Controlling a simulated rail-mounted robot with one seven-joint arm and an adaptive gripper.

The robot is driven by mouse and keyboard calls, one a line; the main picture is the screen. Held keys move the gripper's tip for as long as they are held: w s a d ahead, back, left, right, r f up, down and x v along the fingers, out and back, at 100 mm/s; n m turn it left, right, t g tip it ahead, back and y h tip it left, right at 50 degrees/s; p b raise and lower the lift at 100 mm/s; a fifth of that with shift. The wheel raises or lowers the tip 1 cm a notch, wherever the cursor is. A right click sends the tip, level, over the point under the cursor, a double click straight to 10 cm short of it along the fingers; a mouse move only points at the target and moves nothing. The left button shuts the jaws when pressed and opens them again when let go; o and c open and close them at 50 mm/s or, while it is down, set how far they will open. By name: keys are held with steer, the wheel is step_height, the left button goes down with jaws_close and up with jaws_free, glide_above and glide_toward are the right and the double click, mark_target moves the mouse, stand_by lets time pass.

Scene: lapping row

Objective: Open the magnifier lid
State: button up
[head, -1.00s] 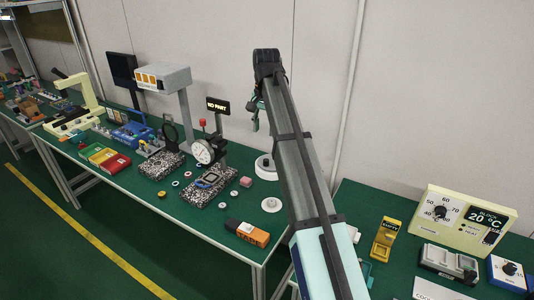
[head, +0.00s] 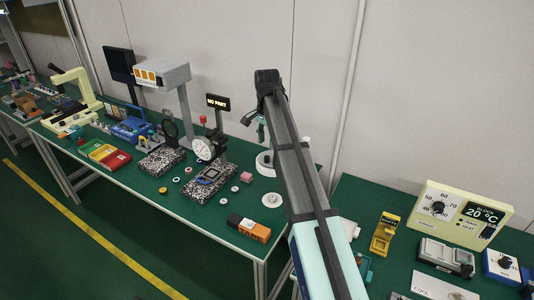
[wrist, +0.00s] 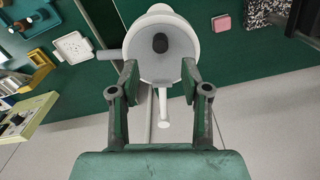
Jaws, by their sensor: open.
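The magnifier looks like a white round head (wrist: 187,48) with a dark knob (wrist: 160,43) on its pale disc, which I take to be the lid. The lid appears closed over the head. A thin white stem shows below it in the wrist view. My gripper (wrist: 160,74) is open, its two fingers on either side of the head's lower part with nothing held between them. I cannot tell whether they touch it. In the head view the white round base (head: 264,163) shows beside my arm, which hides most of the magnifier. My gripper (head: 254,120) hangs from the arm's end there.
On the green bench stand a dial gauge (head: 203,149), a "NO PART" sign (head: 218,102), speckled stone plates (head: 186,194) and an orange box (head: 250,230). A pink block (wrist: 222,23) lies near the magnifier. A white square tray (wrist: 73,47) is at the wrist view's left.

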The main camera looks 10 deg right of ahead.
mark_target(267, 157)
step_height(267, 157, down, 7)
steer(key=shift+p, duration=0.7)
jaws_close()
